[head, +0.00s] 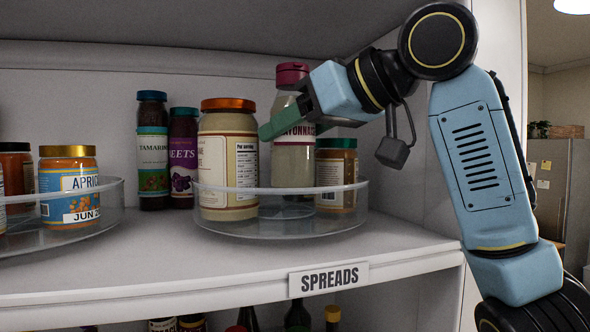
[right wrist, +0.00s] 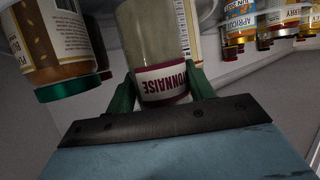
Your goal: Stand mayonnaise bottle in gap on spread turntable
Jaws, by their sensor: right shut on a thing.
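The mayonnaise bottle (head: 292,158), pale with a dark red cap and a label reading mayonnaise, is upright over the clear-walled spread turntable (head: 230,228). It stands between a large orange-lidded jar (head: 228,160) and a green-lidded jar (head: 337,172). My right gripper (head: 285,122) is shut on the bottle's upper part, coming from the right. In the right wrist view the bottle (right wrist: 155,50) sits between the green fingers (right wrist: 162,92). Its base is behind the turntable wall, and I cannot tell whether it touches the turntable floor. My left gripper is not in view.
The shelf edge carries a SPREADS label (head: 328,279). Another turntable (head: 105,215) with an apricot jar (head: 70,185) stands at left. Tamarind (head: 152,150) and beets (head: 182,158) jars stand behind. The shelf's right side wall is close to my arm. Front shelf space is clear.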

